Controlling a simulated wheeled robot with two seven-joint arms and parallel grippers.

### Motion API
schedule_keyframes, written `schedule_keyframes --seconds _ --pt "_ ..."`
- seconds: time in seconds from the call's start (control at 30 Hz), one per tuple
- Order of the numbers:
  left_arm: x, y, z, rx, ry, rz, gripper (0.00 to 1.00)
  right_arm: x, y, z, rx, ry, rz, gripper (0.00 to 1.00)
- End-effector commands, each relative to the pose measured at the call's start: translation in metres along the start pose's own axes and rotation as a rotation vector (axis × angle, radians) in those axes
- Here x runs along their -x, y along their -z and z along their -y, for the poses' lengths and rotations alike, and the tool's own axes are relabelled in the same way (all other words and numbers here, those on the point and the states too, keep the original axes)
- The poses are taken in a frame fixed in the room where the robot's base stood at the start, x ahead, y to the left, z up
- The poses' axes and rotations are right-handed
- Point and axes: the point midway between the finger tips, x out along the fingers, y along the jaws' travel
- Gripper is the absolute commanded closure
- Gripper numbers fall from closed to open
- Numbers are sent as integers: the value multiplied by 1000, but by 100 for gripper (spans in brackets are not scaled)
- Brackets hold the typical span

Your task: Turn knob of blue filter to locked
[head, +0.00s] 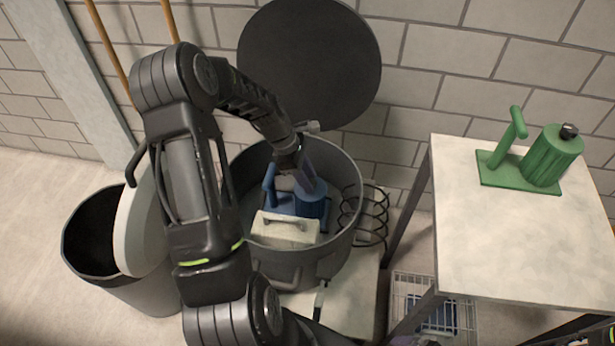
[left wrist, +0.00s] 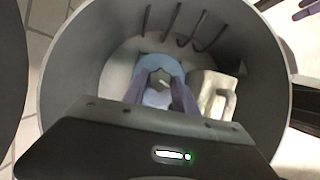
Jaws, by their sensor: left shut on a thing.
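The blue filter (head: 312,205) stands inside a large grey round vessel, with its blue handle (head: 269,180) on the left. My left gripper (head: 311,183) reaches down into the vessel from above, at the top of the filter. In the left wrist view my two purple fingers (left wrist: 163,90) are shut on the knob (left wrist: 160,77) of the blue filter (left wrist: 150,63). The fingers hide part of the knob, so its exact turn is hard to read. Two small purple pieces at the top right of the left wrist view may be my right gripper (left wrist: 304,9).
The grey vessel (head: 345,240) has its round lid (head: 309,60) raised behind. A pale block with a handle (head: 284,231) sits beside the filter. A green filter (head: 545,158) stands on the pale table (head: 520,240) at right. A bin (head: 145,295) stands left; a wire basket (head: 460,290) is low right.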

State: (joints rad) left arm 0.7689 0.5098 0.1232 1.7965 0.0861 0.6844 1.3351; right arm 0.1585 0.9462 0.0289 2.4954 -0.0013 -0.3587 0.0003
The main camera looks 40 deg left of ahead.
Motion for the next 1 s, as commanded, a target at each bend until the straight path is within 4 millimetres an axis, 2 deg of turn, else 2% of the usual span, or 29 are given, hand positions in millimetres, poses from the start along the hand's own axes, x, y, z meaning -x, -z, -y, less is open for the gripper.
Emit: schedule_keyframes --seconds 1.0 --pt "-2 -4 -7 -884 364 -1 100 -10 0 -4 1 0 0 0"
